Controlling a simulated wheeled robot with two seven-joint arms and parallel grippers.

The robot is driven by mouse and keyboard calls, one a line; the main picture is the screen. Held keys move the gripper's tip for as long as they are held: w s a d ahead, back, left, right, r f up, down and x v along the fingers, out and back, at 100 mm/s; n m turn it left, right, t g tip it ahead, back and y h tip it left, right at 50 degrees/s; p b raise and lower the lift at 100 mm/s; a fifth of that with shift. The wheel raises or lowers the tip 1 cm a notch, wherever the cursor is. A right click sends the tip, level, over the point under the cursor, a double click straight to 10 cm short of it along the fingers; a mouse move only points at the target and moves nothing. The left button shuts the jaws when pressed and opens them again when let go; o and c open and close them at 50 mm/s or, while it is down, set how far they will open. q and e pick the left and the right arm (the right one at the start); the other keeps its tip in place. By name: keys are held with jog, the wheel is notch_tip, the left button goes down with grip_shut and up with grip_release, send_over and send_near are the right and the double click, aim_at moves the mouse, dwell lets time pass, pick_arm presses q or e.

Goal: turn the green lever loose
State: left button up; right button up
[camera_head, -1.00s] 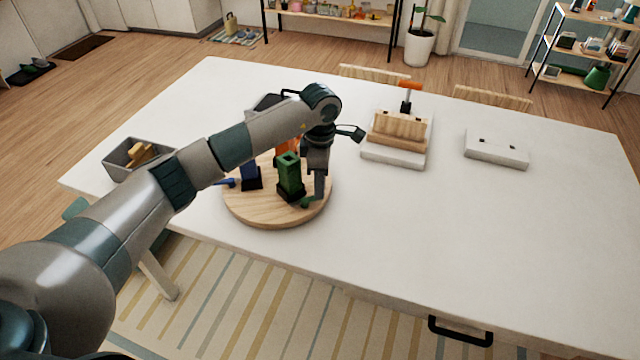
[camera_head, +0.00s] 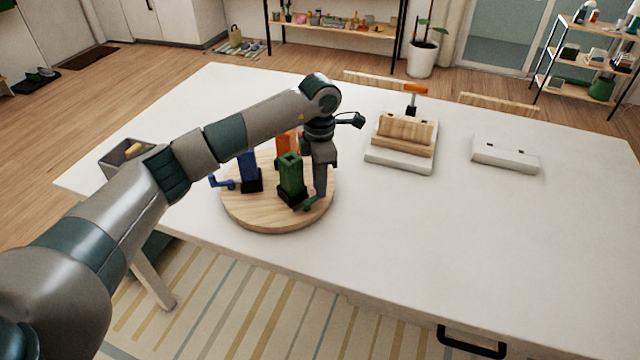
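A round wooden board (camera_head: 275,218) on the white table carries upright clamp-like posts. The green post (camera_head: 290,178) stands nearest me on a black base, with its green lever (camera_head: 307,204) low at its right side. My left gripper (camera_head: 318,192) points down just right of the green post, with its fingertips at the lever. Whether the fingers are open or closed on the lever is too small to tell. A blue post (camera_head: 249,172) with a blue lever (camera_head: 221,183) stands to the left. An orange post (camera_head: 284,144) is partly hidden behind. My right gripper is not in view.
A grey bin (camera_head: 122,153) stands at the table's left edge, partly behind my arm. A wooden block on a white base (camera_head: 400,157) with an orange-handled part (camera_head: 415,89) and a white block (camera_head: 505,155) stand to the right. The table's right front is clear.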

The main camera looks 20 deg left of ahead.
pick_arm(q)
jog(key=o, duration=0.3)
